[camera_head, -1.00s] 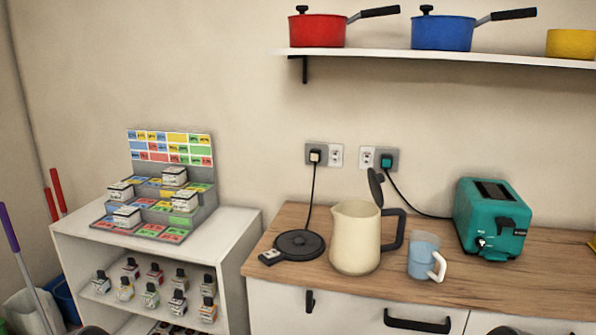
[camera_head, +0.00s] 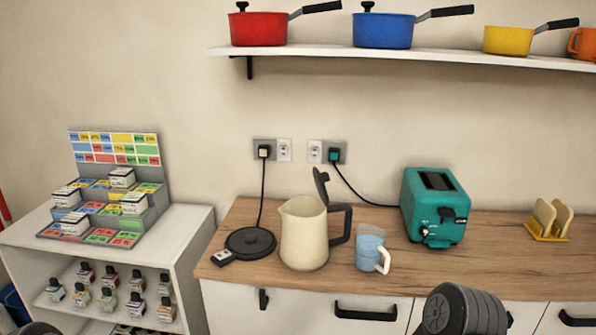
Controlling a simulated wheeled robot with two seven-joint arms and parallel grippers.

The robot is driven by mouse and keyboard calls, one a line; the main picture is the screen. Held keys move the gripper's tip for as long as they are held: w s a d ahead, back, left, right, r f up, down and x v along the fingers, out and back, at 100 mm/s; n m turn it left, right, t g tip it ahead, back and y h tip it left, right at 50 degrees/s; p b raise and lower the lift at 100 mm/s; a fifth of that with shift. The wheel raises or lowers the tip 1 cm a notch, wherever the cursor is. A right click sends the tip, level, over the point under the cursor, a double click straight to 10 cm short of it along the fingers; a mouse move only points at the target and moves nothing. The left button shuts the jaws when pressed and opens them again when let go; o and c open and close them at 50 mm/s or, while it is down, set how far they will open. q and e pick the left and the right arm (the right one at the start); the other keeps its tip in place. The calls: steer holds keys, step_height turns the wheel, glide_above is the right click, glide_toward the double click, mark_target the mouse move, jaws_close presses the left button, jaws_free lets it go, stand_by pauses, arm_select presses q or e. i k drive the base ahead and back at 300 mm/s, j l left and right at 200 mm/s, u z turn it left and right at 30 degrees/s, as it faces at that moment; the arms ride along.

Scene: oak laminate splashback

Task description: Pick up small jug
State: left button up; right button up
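The small jug (camera_head: 370,248) is light blue with a white handle on its right side. It stands upright on the wooden counter (camera_head: 480,260), close to the front edge. It is just right of a cream kettle (camera_head: 303,235) with a dark handle and a raised lid. A dark ribbed part of my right arm shows at the bottom, in front of the drawers and lower right of the jug. A small dark part of mine shows at the bottom left. No fingers of either gripper show.
A teal toaster (camera_head: 434,207) stands right of the jug, and a yellow rack (camera_head: 547,225) further right. A black kettle base (camera_head: 250,243) lies left. A shelf with pans (camera_head: 383,29) hangs above. A white shelf unit (camera_head: 186,240) holds bottles. The counter's front right is clear.

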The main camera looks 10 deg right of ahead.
mark_target(370, 241)
steer(key=i+l+u, duration=0.1)
steer(key=l, duration=0.25)
steer(key=i+l+u, duration=0.1)
steer(key=l, duration=0.3)
steer(key=i+l+u, duration=0.1)
steer(key=l, duration=0.25)
steer(key=i+l+u, duration=0.1)
steer(key=l, duration=0.3)
steer(key=i+l+u, duration=0.1)
steer(key=l, duration=0.3)
steer(key=i, duration=0.05)
